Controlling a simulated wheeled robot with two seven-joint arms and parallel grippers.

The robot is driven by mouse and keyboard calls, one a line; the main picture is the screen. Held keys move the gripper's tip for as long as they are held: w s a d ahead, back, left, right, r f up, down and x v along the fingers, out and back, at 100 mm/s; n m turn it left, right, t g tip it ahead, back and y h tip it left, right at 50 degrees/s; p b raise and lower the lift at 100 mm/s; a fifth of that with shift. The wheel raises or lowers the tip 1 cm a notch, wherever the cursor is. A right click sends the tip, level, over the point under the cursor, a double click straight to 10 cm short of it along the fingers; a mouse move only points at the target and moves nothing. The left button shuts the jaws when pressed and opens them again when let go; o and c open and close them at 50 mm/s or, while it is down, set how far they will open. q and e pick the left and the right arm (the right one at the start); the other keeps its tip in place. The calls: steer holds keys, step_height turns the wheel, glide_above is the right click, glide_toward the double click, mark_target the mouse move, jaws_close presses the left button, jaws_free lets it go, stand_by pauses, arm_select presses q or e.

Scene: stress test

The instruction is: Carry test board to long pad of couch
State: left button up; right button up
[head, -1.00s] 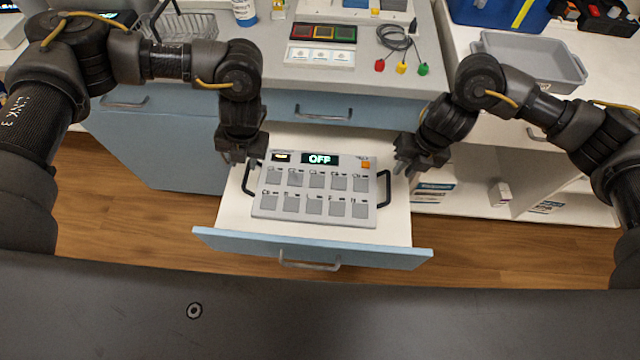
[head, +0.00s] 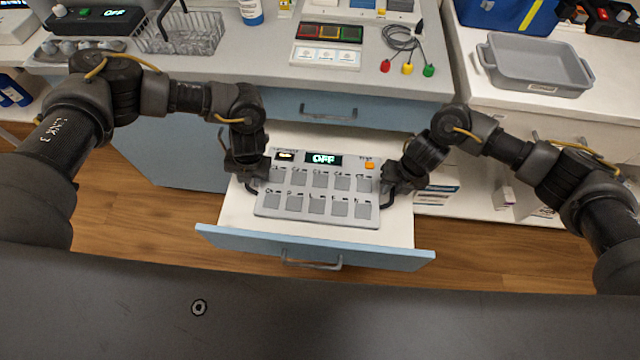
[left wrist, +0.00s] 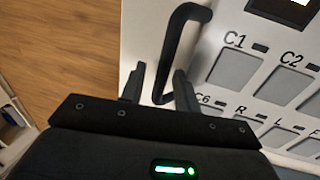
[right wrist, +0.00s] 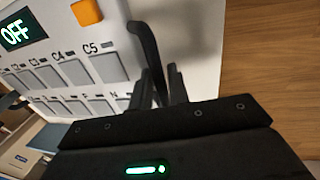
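The test board (head: 317,207) is a light grey panel with several square keys, an orange button and a display reading OFF. It lies in the pulled-out drawer (head: 400,232), with a black handle at each side. My left gripper (head: 255,184) is at the left handle (left wrist: 182,50); its fingers (left wrist: 160,85) stand open around the bar, with a gap showing on one side. My right gripper (head: 391,190) is at the right handle (right wrist: 147,45); its fingers (right wrist: 160,85) are close on both sides of the bar, and contact is unclear. No couch is in view.
The counter (head: 270,75) above the drawer holds a wire rack (head: 180,35), an indicator box (head: 330,35) and coloured leads (head: 407,68). A grey tray (head: 540,65) stands at right. Open shelves (head: 490,195) flank the drawer at right. Wood floor shows on both sides.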

arm_select(q)
steer(key=shift+c, duration=0.4)
arm_select(e)
steer(key=shift+c, duration=0.5)
arm_select(q)
steer(key=shift+c, duration=1.2)
arm_select(e)
steer(key=shift+c, duration=1.1)
arm_select(q)
jaws_close()
arm_select(e)
jaws_close()
